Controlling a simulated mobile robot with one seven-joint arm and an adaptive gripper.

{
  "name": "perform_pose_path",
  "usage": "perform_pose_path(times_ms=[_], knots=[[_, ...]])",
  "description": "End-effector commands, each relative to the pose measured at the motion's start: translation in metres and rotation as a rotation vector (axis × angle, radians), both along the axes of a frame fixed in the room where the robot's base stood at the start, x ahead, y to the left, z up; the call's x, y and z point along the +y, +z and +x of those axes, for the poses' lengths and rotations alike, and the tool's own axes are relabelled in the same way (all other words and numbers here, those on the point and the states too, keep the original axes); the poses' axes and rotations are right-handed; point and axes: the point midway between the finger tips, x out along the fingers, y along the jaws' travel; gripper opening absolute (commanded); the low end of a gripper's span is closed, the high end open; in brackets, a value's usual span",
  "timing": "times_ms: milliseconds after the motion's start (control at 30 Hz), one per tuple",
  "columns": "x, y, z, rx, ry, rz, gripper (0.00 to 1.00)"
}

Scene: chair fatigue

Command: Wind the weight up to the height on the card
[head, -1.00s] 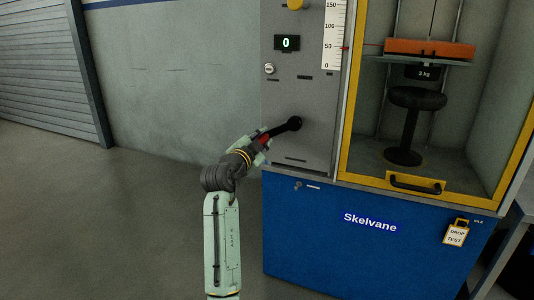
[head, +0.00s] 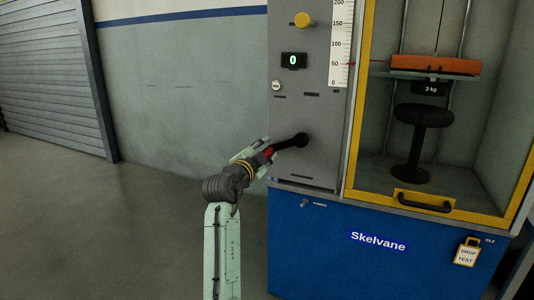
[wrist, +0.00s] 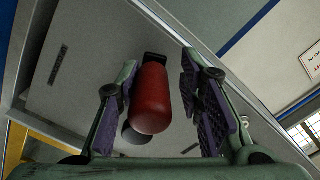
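The red pointer stands near 50 on the white scale (head: 340,45). The crank has a black hub (head: 302,140) and a red grip (wrist: 153,98), pointing lower left in the head view. My gripper (head: 264,155) is at the red grip. In the wrist view its fingers (wrist: 158,95) stand apart on either side of the grip, with a clear gap at the right finger. No readable height card is in view.
The yellow-framed door has a black handle (head: 423,203). Floor at left is clear.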

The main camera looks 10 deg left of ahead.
Motion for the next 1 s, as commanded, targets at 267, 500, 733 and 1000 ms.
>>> perform_pose_path(times_ms=[267, 500, 733, 1000], knots=[[0.000, -0.002, 0.000, 0.003, -0.001, 0.001, 0.43], [0.000, -0.003, -0.005, 0.004, -0.005, 0.000, 0.43], [0.013, -0.003, -0.042, 0.003, -0.001, 0.000, 0.43], [0.031, -0.003, -0.094, 0.003, 0.000, 0.001, 0.43]])
